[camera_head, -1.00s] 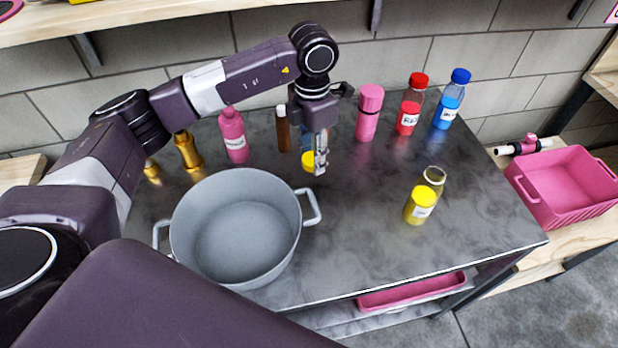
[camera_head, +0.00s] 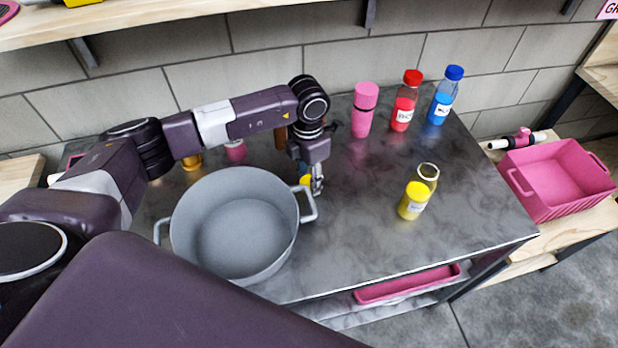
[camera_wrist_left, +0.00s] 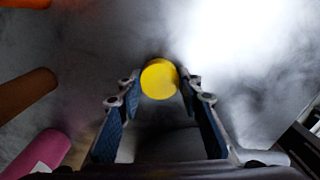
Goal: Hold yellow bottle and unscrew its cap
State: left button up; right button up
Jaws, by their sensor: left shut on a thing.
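My left gripper (camera_head: 314,182) is shut on a round yellow cap (camera_head: 305,180), low over the counter by the pot's right handle. In the left wrist view the cap (camera_wrist_left: 159,79) sits between the two fingertips (camera_wrist_left: 158,82). Whether the cap touches the counter I cannot tell. The yellow bottle (camera_head: 413,200) stands upright on the counter to the right of the gripper, apart from it. Its clear neck has no cap on it, and nothing grips it. My right gripper is not in view.
A large grey pot (camera_head: 233,225) stands left of the gripper. Pink (camera_head: 362,112), red (camera_head: 403,104) and blue (camera_head: 444,97) bottles stand along the back. A pink bin (camera_head: 557,178) is at the right. The counter around the yellow bottle is clear.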

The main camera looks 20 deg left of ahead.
aim_at(308, 181)
pick_arm(q)
jog(key=shift+f, duration=0.25)
jog(key=o, duration=1.3)
jog(key=shift+r, duration=0.1)
jog(key=shift+r, duration=0.4)
jog(key=shift+a+r+b, duration=0.15)
jog(key=shift+r+b, duration=0.8)
jog(key=shift+r, duration=4.8)
